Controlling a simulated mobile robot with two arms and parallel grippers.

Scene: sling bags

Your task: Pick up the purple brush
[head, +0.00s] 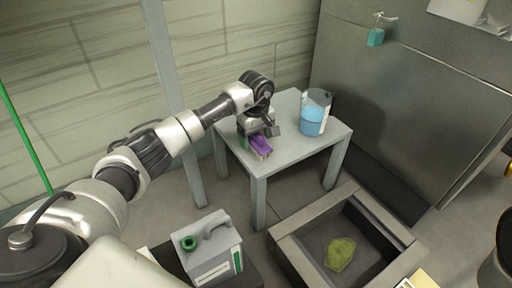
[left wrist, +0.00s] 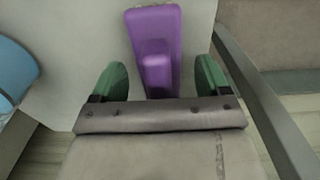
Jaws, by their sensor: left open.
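The purple brush (head: 261,145) lies on a small grey table (head: 290,155), near its front left edge in the head view. My left gripper (head: 258,138) is over the brush there and hides part of it. In the left wrist view the brush (left wrist: 153,45) runs lengthwise between the two green fingertips of my left gripper (left wrist: 154,85). The fingers are apart, with a gap on each side of the brush. I cannot tell whether the fingers reach down beside it. My right gripper is in neither view.
A clear container of blue liquid (head: 315,113) stands on the table to the right of the brush. A grey jug with a green cap (head: 212,250) stands in front. A grey open box (head: 290,248) on the floor holds a yellow-green item (head: 340,254).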

